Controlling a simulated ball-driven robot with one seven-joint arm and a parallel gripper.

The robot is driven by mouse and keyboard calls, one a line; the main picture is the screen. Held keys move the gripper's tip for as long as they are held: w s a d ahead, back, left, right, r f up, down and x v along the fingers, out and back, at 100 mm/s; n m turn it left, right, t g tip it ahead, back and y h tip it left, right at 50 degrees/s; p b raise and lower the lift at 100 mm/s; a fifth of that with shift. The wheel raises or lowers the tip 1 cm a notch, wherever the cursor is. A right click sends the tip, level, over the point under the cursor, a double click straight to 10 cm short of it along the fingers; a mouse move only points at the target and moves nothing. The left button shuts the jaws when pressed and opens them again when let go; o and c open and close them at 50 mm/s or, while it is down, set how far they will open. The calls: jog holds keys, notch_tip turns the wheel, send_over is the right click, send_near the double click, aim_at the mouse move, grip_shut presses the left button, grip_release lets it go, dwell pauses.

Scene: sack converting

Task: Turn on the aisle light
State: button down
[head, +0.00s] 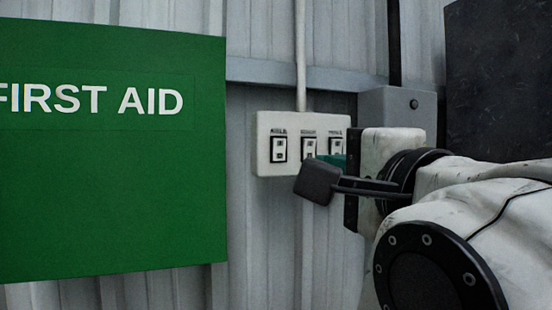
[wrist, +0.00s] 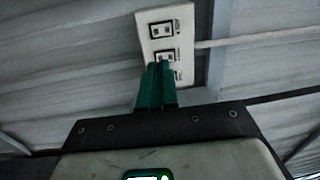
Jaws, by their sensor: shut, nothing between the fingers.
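A white switch plate (head: 263,160) with three rocker switches in a row is on the corrugated wall. The small label over the left switch (head: 279,149) appears to read AISLE; the other labels are too blurred to read. My gripper (head: 323,158) is shut and empty, its green fingers in front of the plate's lower right, partly covering the middle and right switches. In the wrist view the plate is turned sideways, and the aisle switch (wrist: 162,31) is at the top, clear of the fingers. The fingertips (wrist: 159,66) overlap the middle switch (wrist: 165,56); I cannot tell whether they touch it.
A green FIRST AID panel (head: 112,200) stands out at the left, near the plate. A grey box (head: 410,103) is on the wall to the right, with a dark panel (head: 500,75) beyond it. A pale conduit (head: 300,60) runs up from the plate.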

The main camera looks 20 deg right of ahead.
aim_at(281, 141)
jog(key=shift+s+a+r, duration=0.2)
jog(key=shift+s+r, duration=0.05)
jog(key=shift+r, duration=0.35)
jog(key=w+p, duration=0.1)
jog(key=p, duration=0.2)
jog(key=w+p, duration=0.1)
jog(key=p, duration=0.3)
jog(key=shift+r, duration=0.4)
jog(key=p, duration=0.4)
jog(key=shift+w, duration=0.25)
jog(key=w, duration=0.7)
jog(key=w+r, duration=0.1)
jog(key=w, duration=0.3)
jog(key=shift+w, duration=0.2)
